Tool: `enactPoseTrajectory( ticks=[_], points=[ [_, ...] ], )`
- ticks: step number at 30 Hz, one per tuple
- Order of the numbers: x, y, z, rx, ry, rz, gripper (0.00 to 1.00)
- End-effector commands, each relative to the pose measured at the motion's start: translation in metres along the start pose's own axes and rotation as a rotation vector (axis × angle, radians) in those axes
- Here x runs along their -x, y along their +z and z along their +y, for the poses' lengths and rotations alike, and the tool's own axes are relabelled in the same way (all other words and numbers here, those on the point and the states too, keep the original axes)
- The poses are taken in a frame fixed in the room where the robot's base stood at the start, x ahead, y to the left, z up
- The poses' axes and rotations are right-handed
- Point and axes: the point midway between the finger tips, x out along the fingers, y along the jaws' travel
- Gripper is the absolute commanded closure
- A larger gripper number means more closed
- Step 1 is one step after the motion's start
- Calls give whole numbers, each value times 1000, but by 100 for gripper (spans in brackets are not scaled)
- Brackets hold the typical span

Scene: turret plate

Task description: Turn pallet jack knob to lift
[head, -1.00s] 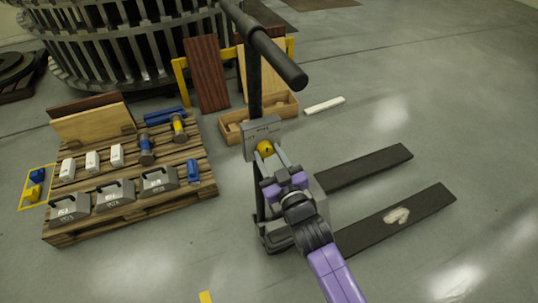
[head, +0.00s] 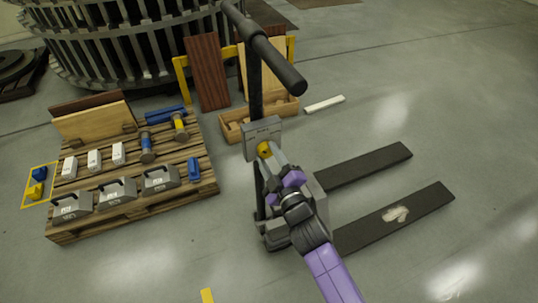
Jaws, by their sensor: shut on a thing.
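The pallet jack stands right of centre in the head view, with a black T-handle (head: 277,58) at the top and two dark forks (head: 395,217) reaching right along the floor. A grey plate (head: 262,133) is fixed on its column. The yellow knob (head: 264,149) sits on that plate, partly covered by my gripper. My gripper (head: 270,152) reaches up from the lower right and is shut on the knob. The fingertips are small here, and the knob's pointer and the plate's markings cannot be read.
A wooden pallet (head: 135,190) with grey weights, white blocks and blue and yellow cylinders lies left. A wooden crate (head: 230,132) and upright boards (head: 207,75) stand behind the jack. A large slatted round structure (head: 125,50) is at the back.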

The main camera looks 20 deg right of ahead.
Motion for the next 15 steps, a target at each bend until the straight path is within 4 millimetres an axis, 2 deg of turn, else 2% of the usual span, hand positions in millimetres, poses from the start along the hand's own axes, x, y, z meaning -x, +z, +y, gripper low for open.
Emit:
enactPoseTrajectory(
  ticks=[6,15],
  points=[
    [0,0,0,98,0,1,99],
    [0,0,-1,150,0,1,99]
  ],
)
